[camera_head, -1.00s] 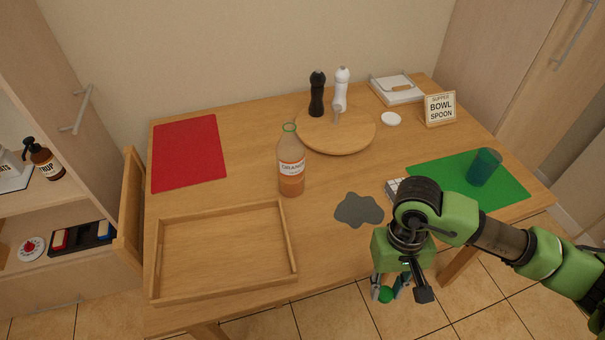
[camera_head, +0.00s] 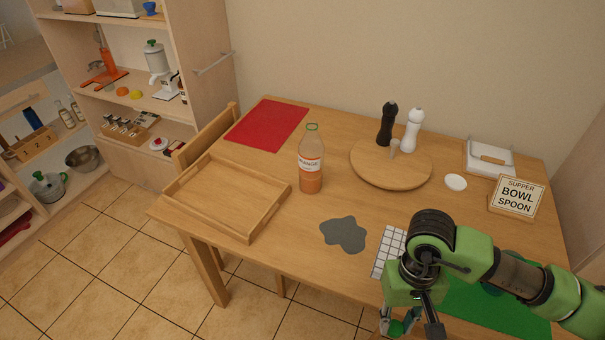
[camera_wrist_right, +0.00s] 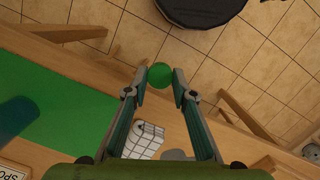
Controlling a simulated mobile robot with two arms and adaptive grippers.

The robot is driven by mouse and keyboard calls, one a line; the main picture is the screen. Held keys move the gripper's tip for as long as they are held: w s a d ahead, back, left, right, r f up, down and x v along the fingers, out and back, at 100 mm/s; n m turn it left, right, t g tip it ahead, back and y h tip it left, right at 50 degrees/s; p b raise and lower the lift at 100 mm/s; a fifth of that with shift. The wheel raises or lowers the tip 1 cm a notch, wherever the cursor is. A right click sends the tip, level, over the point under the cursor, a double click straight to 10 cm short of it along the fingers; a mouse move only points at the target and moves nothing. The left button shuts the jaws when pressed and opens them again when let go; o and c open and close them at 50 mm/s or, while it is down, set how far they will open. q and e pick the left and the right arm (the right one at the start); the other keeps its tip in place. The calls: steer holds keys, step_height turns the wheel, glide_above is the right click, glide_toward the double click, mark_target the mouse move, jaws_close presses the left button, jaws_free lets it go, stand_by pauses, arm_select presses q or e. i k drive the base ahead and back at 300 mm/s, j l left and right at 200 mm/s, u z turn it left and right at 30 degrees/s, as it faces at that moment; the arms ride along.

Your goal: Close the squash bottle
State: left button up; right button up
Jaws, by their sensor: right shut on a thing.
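The squash bottle (camera_head: 311,172) stands upright on the table in the head view, with an orange label and orange liquid low inside. Its top shows a green ring and no cap on it. My right gripper (camera_head: 398,328) is at the bottom of the head view, by the table's front edge, to the right of the bottle and nearer to me. It is shut on a small round green cap (camera_wrist_right: 160,74), which shows between the fingertips in the right wrist view. In the head view the cap (camera_head: 395,327) is partly hidden by the fingers. My left gripper is not in view.
A wooden tray (camera_head: 192,205) lies left of the bottle, and a grey mat (camera_head: 343,235) lies in front. A round board (camera_head: 378,178) with black and white mills stands behind right. A white grid-patterned item (camera_head: 386,252) is beside my right arm.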

mark_target(311, 149)
steer(key=l+u, duration=0.35)
steer(key=l, duration=0.4)
steer(key=l+u, duration=0.4)
steer(key=l, duration=0.35)
steer(key=k, duration=0.05)
